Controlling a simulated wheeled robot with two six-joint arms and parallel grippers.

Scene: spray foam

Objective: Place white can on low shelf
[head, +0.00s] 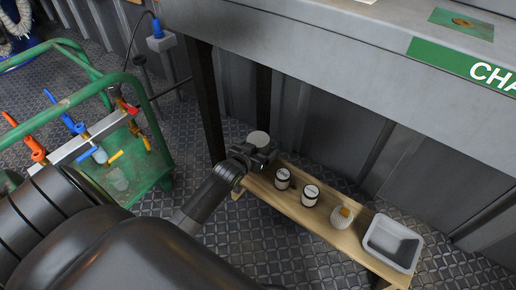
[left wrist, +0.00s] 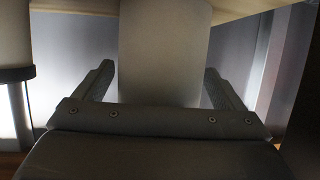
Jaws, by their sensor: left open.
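The white can (head: 258,138) is at the left end of the low wooden shelf (head: 322,222), and its pale round top shows in the head view. My left gripper (head: 263,154) is at this can. In the left wrist view the can (left wrist: 163,50) stands between the two fingers of my left gripper (left wrist: 160,85), which are open, with a visible gap on each side. The lower part of the can is hidden behind the gripper in the head view, so I cannot tell there whether it rests on the wood. My right gripper is not in view.
On the shelf stand two white cans with dark bands (head: 282,179) (head: 310,195), a white ribbed container with an orange top (head: 341,217) and a grey tray (head: 393,242). A grey counter (head: 330,60) overhangs behind. A green cart (head: 150,170) stands at left.

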